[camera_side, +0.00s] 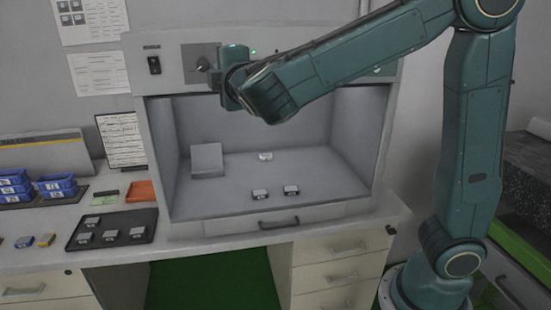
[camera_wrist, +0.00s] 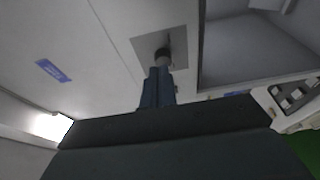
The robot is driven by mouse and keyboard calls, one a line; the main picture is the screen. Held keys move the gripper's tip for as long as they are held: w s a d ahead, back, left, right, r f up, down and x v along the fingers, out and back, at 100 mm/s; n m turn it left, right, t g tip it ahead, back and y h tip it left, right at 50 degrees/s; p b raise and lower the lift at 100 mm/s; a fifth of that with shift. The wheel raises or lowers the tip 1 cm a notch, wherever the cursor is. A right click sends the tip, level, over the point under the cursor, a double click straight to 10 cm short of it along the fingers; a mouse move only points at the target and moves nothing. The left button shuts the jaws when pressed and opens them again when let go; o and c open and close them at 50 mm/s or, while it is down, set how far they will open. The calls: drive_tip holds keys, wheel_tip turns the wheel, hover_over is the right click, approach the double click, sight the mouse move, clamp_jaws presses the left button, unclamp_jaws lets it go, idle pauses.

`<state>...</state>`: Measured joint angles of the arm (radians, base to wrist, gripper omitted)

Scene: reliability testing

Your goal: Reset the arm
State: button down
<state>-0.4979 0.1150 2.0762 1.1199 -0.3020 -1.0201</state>
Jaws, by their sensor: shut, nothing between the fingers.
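My teal arm reaches in from the right in the side view, with its wrist in front of the upper panel of the test cabinet (camera_side: 290,222). My gripper (camera_wrist: 158,72) is shut, with its dark fingers together and nothing between them. Their tips are close to a dark round knob (camera_wrist: 162,55) on a square grey plate (camera_wrist: 178,42); I cannot tell whether they touch it. In the side view the knob (camera_side: 203,64) shows just left of my wrist, which hides the fingers there.
The open chamber (camera_side: 250,180) holds a grey block (camera_side: 207,160), a small white piece (camera_side: 265,156) and two small devices (camera_side: 260,195) (camera_side: 291,190). A dark tray (camera_side: 130,218) with several devices, an orange tray (camera_side: 140,191) and blue bins (camera_side: 57,187) stand left.

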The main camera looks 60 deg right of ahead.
idle(0.3)
drive_tip(key=s+d+f+m+g+y, duration=0.45)
drive_tip(key=s+f+m, duration=0.2)
drive_tip(key=s, duration=0.35)
drive_tip(key=s+a+f+m+g+y, duration=0.2)
drive_tip(key=s+f, duration=0.1)
drive_tip(key=s, duration=0.7)
drive_tip(key=s+a+f+m+g+y, duration=0.2)
drive_tip(key=s+f+m+g, duration=0.1)
drive_tip(key=s, duration=0.6)
drive_tip(key=shift+s+a+f+y, duration=0.25)
drive_tip(key=shift+s+f+y, duration=0.1)
drive_tip(key=shift+f, duration=0.35)
drive_tip(key=shift+w, duration=0.1)
